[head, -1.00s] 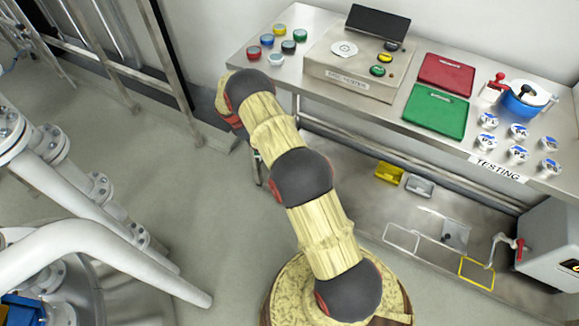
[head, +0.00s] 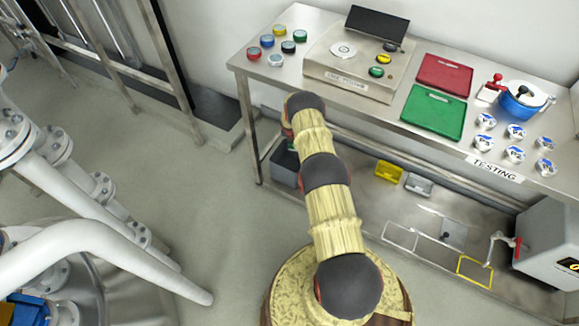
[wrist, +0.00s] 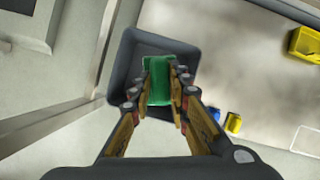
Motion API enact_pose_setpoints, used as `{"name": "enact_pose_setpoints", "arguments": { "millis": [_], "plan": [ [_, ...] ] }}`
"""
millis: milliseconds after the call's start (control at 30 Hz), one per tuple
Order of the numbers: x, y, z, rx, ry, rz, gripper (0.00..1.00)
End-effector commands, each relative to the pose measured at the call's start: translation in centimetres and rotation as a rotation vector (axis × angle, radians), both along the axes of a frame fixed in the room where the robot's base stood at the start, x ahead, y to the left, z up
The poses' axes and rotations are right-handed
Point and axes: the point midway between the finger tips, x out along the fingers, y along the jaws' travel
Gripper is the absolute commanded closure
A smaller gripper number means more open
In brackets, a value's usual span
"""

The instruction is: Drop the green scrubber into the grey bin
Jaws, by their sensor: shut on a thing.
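The green scrubber (wrist: 158,82) is clamped between the two fingers of my gripper (wrist: 160,72) in the wrist view. The grey bin (wrist: 122,72) is a dark, square, open-topped container behind and below the scrubber, so the scrubber overlaps its opening in that view. I cannot tell exactly how high the scrubber is above the bin. In the head view the grey bin (head: 284,172) shows under the left end of the steel table, partly hidden by my arm. My gripper is mostly hidden behind my arm there.
The steel table (head: 318,103) with trays, jars and a device overhangs the bin's area. A table leg (head: 249,130) stands left of the bin. Yellow (head: 389,171) and grey (head: 419,184) small bins lie to the right on the lower shelf. Open floor lies to the left.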

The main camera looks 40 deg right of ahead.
Motion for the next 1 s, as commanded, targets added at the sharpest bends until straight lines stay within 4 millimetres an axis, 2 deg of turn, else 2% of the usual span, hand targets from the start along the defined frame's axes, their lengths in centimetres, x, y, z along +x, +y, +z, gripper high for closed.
{"name": "enact_pose_setpoints", "arguments": {
  "millis": [533, 900, 933, 1000],
  "plan": [
    [-0.1, 0.0, -5.2, 0.000, 0.001, -0.001, 1.00],
    [0.0, 0.0, -5.8, 0.000, 0.001, -0.001, 1.00],
    [0.0, 0.0, -5.8, 0.000, 0.001, -0.001, 0.82],
    [0.0, 0.0, -5.8, 0.000, 0.001, -0.001, 0.78]
  ]
}}
